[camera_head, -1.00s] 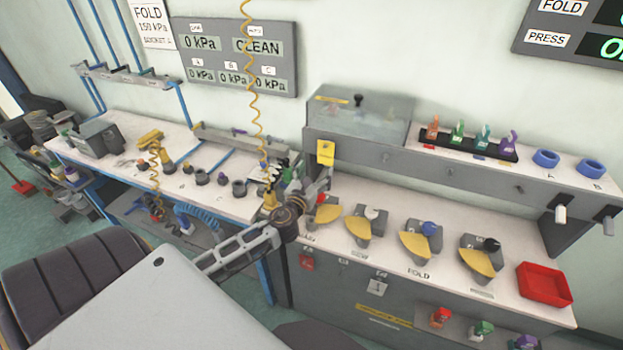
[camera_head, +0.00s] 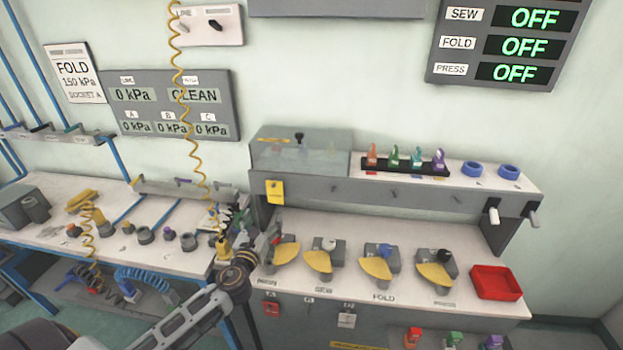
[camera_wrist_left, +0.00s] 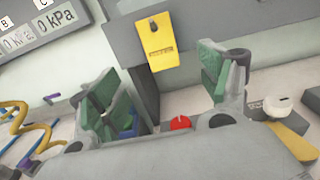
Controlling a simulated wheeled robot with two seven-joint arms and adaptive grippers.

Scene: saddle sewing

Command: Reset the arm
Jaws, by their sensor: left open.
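My left arm comes in from the lower left in the head view, and its gripper (camera_head: 262,236) is in front of the left end of the grey workstation (camera_head: 400,262). In the left wrist view the two green-padded fingers of the left gripper (camera_wrist_left: 165,92) stand wide apart with nothing between them. A yellow tag (camera_wrist_left: 156,40) on the workstation and a red knob (camera_wrist_left: 180,122) show beyond the fingers. The yellow tag (camera_head: 275,192) is also just above the gripper in the head view. My right gripper is not in view.
Several yellow paddles, one of them here (camera_head: 376,268), line the workstation. A red tray (camera_head: 496,283) is at its right end. A coiled yellow hose (camera_head: 182,95) hangs near the gripper. A white bench (camera_head: 60,232) with fittings stands at left. Wall panels (camera_head: 505,45) read OFF.

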